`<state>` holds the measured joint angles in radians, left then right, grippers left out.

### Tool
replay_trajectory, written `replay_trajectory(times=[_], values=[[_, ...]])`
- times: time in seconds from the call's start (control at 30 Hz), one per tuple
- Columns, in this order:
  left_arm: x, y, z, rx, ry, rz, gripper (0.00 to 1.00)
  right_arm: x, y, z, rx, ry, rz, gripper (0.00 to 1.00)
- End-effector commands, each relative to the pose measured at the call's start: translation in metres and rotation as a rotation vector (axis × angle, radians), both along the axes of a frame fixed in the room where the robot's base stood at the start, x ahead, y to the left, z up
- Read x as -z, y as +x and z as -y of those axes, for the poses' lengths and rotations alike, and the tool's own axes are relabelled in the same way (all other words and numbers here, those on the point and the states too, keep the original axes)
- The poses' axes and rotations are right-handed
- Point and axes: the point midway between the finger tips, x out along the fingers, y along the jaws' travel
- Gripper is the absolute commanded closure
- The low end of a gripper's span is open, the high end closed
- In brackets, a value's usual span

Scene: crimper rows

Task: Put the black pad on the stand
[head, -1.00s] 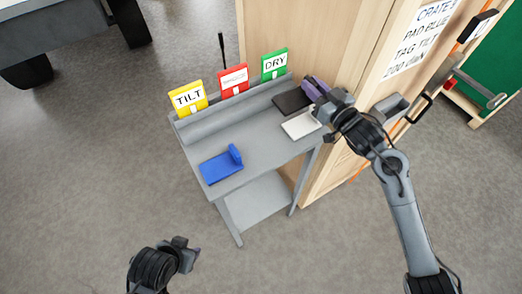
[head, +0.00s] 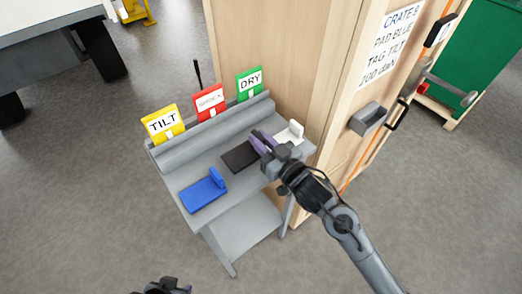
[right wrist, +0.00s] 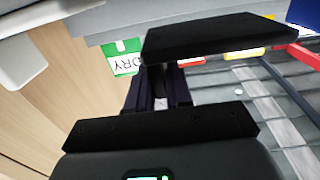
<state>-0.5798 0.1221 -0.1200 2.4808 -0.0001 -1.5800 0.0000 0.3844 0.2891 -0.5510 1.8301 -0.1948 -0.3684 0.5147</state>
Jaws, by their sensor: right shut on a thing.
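The black pad (head: 238,157) is a flat dark plate over the grey stand (head: 224,171), between a blue pad (head: 203,193) and a white pad (head: 290,135). My right gripper (head: 262,143) is shut on the black pad at its right side in the head view. In the right wrist view the black pad (right wrist: 215,40) lies across the fingertips (right wrist: 160,72). I cannot tell whether it touches the stand's top.
Yellow TILT (head: 163,123), red (head: 210,103) and green DRY (head: 250,83) tags stand along the stand's back ledge. A wooden cabinet (head: 270,60) with a printed note (head: 389,42) and a grey handle (head: 368,118) stands close on the right. Open floor lies in front.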

Motion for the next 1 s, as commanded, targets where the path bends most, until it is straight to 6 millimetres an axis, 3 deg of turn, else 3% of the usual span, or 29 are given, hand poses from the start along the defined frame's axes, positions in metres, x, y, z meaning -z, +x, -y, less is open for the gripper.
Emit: replay_trajectory(times=[0.17, 0.4, 0.83, 0.87, 1.0], values=[[0.003, 0.0, -0.001, 0.004, 0.005, 0.0, 0.57, 0.01, -0.001, -0.001, 0.0, 0.0, -0.001, 1.0], [0.011, 0.0, -0.001, 0.003, 0.004, 0.0, 0.57, 0.038, -0.001, -0.001, 0.0, -0.001, -0.001, 1.0], [0.011, 0.0, 0.002, -0.006, -0.008, -0.001, 0.57, 0.043, -0.001, 0.0, 0.0, 0.001, 0.0, 1.0], [0.011, 0.0, 0.002, -0.005, -0.009, -0.001, 0.57, 0.044, -0.001, 0.0, 0.001, 0.0, 0.0, 0.79], [0.011, 0.0, 0.002, -0.005, -0.009, -0.001, 0.57, 0.043, -0.001, 0.0, 0.0, 0.0, 0.0, 0.57]])
